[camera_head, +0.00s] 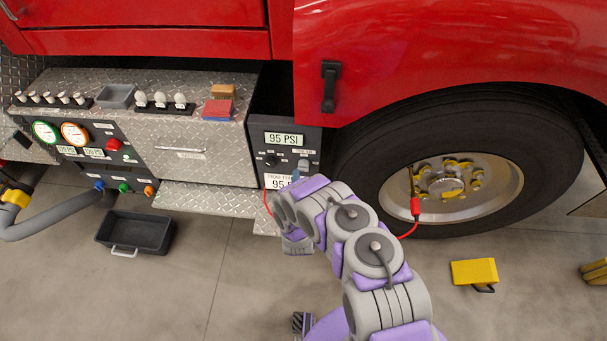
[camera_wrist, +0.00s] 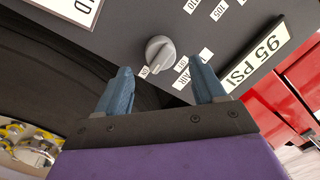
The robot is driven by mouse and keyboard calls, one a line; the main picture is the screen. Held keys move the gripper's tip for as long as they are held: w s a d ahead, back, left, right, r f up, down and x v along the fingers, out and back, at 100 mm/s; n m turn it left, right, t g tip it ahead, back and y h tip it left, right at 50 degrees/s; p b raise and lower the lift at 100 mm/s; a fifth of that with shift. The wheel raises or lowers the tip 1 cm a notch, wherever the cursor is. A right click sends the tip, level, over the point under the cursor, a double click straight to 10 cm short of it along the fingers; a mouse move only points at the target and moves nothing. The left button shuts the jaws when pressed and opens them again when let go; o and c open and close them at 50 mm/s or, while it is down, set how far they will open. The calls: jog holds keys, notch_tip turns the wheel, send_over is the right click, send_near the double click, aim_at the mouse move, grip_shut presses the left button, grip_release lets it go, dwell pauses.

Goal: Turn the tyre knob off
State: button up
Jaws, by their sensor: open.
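The dark control panel (camera_head: 290,122) beside the front wheel carries a display reading 95 PSI (camera_head: 283,139), a dark knob (camera_head: 270,160) on the left and a grey knob (camera_head: 303,165) on the right. In the wrist view a grey knob (camera_wrist: 160,53) with a raised grip bar stands on the panel, with small white labels around it. My gripper (camera_head: 296,175) is just in front of the panel's lower part. Its blue fingers (camera_wrist: 163,84) are spread and empty. In the wrist view the knob lies between and beyond the fingertips, apparently untouched.
A wheel with a black tyre (camera_head: 375,165) stands right of the panel, with a red hose end (camera_head: 415,207) by its rim. A diamond-plate step (camera_head: 205,198) lies below. A black bin (camera_head: 135,232) and a yellow chock (camera_head: 474,272) sit on the floor.

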aim_at(304, 171)
jog(key=shift+w+a+b, duration=0.1)
jog(key=shift+w+b, duration=0.55)
jog(key=shift+w, duration=1.65)
jog(key=c, duration=1)
